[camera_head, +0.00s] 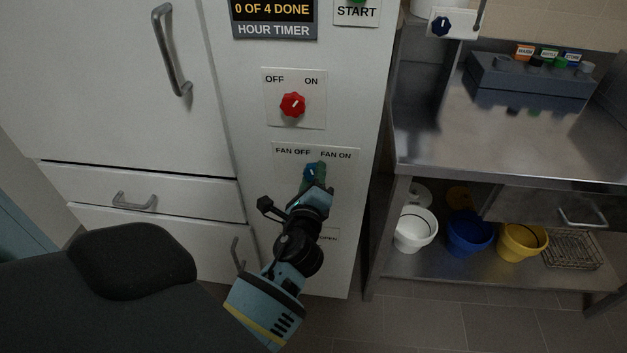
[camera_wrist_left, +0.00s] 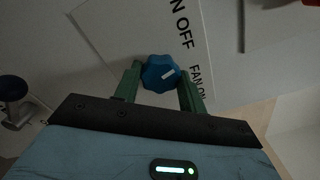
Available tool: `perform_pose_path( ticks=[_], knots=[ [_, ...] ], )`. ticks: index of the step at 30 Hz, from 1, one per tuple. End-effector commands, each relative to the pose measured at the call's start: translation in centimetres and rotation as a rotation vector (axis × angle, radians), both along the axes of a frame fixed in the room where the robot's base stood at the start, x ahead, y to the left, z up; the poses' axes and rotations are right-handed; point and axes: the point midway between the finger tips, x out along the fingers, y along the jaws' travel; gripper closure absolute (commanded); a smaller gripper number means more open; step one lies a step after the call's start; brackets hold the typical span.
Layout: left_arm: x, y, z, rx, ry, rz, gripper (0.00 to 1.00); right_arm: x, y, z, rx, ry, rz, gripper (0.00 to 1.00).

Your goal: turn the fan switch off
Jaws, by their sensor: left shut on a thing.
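The fan switch is a blue knob (camera_head: 310,171) with a white mark, on a white plate (camera_head: 345,160) labelled FAN OFF on the left and FAN ON on the right. My left gripper (camera_head: 317,180) reaches it from below. In the left wrist view, the knob (camera_wrist_left: 160,73) sits between the green fingers of my left gripper (camera_wrist_left: 159,88), which is shut on it. There the white mark points roughly between the two labels. In the head view the fingers partly cover the knob. My right gripper is in neither view.
A red knob (camera_head: 292,104) marked OFF and ON is just above, under the hour timer sign (camera_head: 274,30). A plate partly reading OPEN (camera_head: 328,239) is below, partly hidden by my arm. A steel bench (camera_head: 440,135) with buckets underneath stands at right.

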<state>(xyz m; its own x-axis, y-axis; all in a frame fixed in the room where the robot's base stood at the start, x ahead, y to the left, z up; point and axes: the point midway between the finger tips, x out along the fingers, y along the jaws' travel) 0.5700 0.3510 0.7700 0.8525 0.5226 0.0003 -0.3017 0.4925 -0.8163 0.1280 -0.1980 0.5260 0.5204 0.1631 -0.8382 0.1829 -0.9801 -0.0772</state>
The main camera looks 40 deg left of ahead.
Motion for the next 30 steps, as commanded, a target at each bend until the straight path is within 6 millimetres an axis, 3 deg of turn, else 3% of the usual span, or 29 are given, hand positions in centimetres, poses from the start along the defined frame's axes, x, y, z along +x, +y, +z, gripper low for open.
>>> perform_pose_path(
  ticks=[13, 30],
  knots=[
    [0.04, -0.01, -0.01, -0.24, -0.148, -0.001, 0.82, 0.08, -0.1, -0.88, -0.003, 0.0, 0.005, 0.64],
    [0.05, -0.03, 0.09, -0.297, -0.183, -0.001, 0.82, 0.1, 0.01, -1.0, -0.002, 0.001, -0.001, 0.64]
  ],
)
